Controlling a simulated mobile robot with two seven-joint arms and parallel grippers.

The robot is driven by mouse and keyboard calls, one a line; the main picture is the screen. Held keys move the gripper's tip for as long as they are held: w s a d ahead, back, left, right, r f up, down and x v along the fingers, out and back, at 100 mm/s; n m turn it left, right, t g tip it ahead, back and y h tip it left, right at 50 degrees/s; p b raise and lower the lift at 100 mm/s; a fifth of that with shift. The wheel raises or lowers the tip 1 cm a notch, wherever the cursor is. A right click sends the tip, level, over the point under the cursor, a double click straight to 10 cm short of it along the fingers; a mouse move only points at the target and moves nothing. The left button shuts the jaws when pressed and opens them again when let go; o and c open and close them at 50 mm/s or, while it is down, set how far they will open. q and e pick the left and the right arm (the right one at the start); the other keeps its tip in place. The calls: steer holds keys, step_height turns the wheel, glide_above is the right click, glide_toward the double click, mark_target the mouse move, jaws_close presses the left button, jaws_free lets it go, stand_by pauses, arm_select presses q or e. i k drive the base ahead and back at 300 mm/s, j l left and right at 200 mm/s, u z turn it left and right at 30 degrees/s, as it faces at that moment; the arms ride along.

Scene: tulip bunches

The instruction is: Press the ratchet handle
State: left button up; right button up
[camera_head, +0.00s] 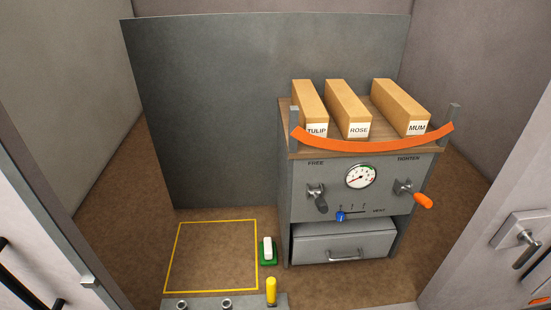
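A grey cabinet (300,205) with a wooden top stands right of centre. On its front right, under a label that seems to read TIGHTEN, is a lever with an orange grip (423,201), angled down to the right; it looks like the ratchet handle. A dark lever (321,203) points down under the FREE label at front left. An orange strap (370,145) sags between two grey posts across the top's front edge. Neither of my grippers is in view, so nothing of mine is seen touching the handle.
Three boxes labelled TULIP (305,105), ROSE (346,108) and MUM (400,106) stand on top. A dial (360,176), blue slider (340,216) and drawer (345,243) are on the front. A yellow floor outline (257,250) encloses clear floor. Door panels flank both sides.

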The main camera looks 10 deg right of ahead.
mark_target(419, 198)
steer(key=z, duration=1.3)
